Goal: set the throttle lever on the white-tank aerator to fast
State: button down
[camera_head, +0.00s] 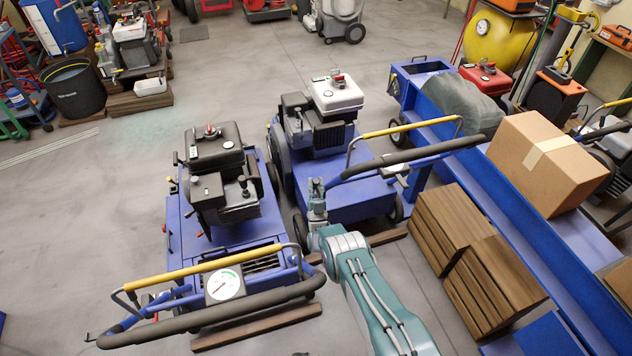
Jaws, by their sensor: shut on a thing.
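The white-tank aerator (360,192) stands right of centre, with a blue deck, a black engine and a white tank (336,94) on top. Its black handlebar (420,154) runs from near the middle of the picture up to the right, under a yellow bar. My gripper (316,187) is at the left end of this handlebar, in front of the blue deck. It is shut on what seems to be the throttle lever there. The fingers hide most of the lever, so its setting cannot be read. A small plate (398,169) on the handlebar is seen too obliquely to read.
A black-tank aerator (222,232) stands close on the left, its handlebar (215,318) and dial (225,284) near the front. To the right are brown stacked slabs (478,262), a blue beam (560,232) and a cardboard box (548,160). Open floor lies behind and to the left.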

jog(key=shift+s+f+m+t, duration=0.25)
jog(key=shift+s+m+t, duration=0.05)
jog(key=shift+t, duration=0.2)
dwell(0.4)
jog(key=c, duration=0.5)
grip_release()
jog(key=shift+c, duration=0.2)
jog(key=v, duration=0.7)
jog(key=shift+s+f, duration=0.2)
